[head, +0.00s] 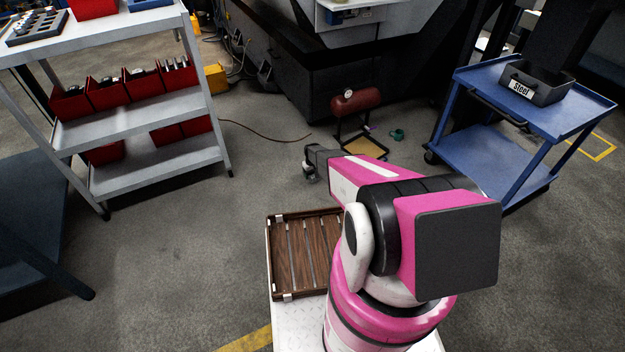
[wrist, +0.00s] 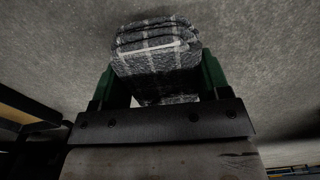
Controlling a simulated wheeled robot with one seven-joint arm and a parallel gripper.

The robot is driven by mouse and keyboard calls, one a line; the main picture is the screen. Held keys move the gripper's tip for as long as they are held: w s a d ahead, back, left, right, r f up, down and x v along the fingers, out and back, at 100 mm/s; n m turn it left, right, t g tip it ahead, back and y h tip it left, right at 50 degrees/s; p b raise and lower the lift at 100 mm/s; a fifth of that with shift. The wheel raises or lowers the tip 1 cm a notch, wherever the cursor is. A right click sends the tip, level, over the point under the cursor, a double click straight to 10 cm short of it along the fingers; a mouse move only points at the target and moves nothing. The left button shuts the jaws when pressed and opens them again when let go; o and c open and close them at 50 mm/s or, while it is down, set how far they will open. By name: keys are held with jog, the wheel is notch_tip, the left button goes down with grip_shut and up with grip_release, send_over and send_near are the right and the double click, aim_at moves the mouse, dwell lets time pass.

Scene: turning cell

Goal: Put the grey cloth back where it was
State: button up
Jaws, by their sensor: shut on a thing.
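My gripper (wrist: 158,82) shows in the wrist view with a green finger on each side of a folded grey checked cloth (wrist: 155,45). It is shut on the cloth, which has white lines across it. Only bare floor shows behind the cloth. In the head view my gripper (head: 311,172) is at the end of my pink arm, pointing left, above the floor. The cloth is too small or hidden to make out there.
A slatted wooden tray (head: 306,256) lies beside my arm. A grey shelf cart (head: 150,157) with red bins stands left. A red tank (head: 356,101) is on the floor ahead.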

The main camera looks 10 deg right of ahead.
jog(key=shift+w+d+f, duration=0.15)
jog(key=shift+d+f, duration=0.1)
jog(key=shift+f, duration=1.85)
jog(key=shift+f, duration=0.2)
jog(key=o, duration=1)
jog(key=shift+c, duration=0.2)
